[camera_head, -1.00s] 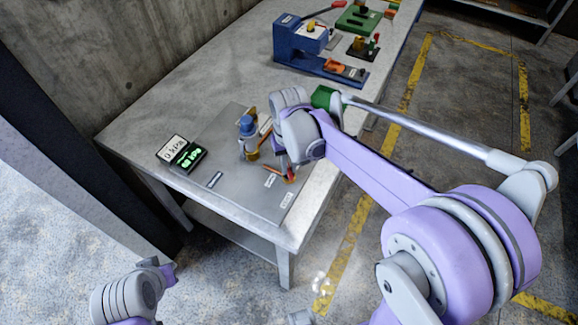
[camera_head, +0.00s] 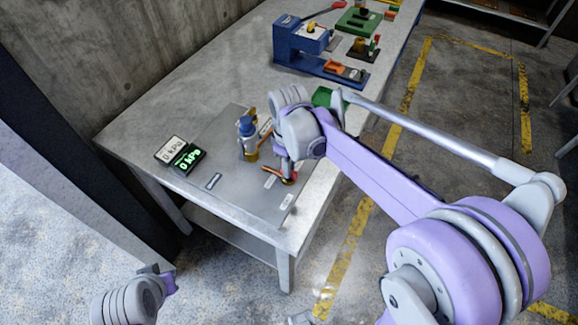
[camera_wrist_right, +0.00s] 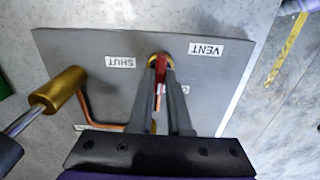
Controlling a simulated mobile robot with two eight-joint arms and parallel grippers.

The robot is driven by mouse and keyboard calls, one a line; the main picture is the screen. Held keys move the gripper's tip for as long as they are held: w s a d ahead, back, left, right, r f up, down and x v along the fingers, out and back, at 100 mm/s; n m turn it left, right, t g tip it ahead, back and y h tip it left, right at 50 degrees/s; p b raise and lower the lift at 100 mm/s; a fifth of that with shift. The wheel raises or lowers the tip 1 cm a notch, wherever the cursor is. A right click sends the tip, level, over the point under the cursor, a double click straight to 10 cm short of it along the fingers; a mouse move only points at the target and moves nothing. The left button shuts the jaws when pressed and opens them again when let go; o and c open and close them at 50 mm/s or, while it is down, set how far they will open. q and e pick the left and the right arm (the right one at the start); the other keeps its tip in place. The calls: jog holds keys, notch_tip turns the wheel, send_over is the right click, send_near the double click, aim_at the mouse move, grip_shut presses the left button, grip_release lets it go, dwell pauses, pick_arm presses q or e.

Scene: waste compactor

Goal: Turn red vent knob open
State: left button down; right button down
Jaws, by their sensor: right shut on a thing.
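The red vent knob (camera_wrist_right: 160,68) sits on a brass fitting on the grey panel (camera_wrist_right: 70,50), between the SHUT label (camera_wrist_right: 120,62) and the VENT label (camera_wrist_right: 206,49). My right gripper (camera_wrist_right: 162,75) is shut on the knob, its fingers on either side of the red handle. In the head view my right gripper (camera_head: 287,168) reaches down to the panel's right side, and the knob is mostly hidden there. My left gripper (camera_head: 165,277) is at the bottom left, away from the bench, and its fingers do not show clearly.
A display (camera_head: 189,157) reads 0 kPa in green, beside a white 0 kPa card (camera_head: 170,148). A blue press (camera_head: 300,42) and green fixture (camera_head: 358,18) stand farther back.

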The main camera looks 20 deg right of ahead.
jog(key=shift+n, duration=0.3)
jog(key=c, duration=0.9)
grip_release()
jog(key=shift+o, duration=0.2)
notch_tip(320, 180, up, 11)
jog(key=shift+p, duration=0.3)
jog(key=shift+f, duration=0.1)
jog(key=s+f+m+t, duration=0.5)
jog(key=s+f+m, duration=0.3)
jog(key=s, duration=0.8)
notch_tip(320, 180, down, 3)
jog(key=shift+s+d+f+m, duration=0.15)
jog(key=shift+s+d+m, duration=0.15)
jog(key=shift+s+d, duration=0.15)
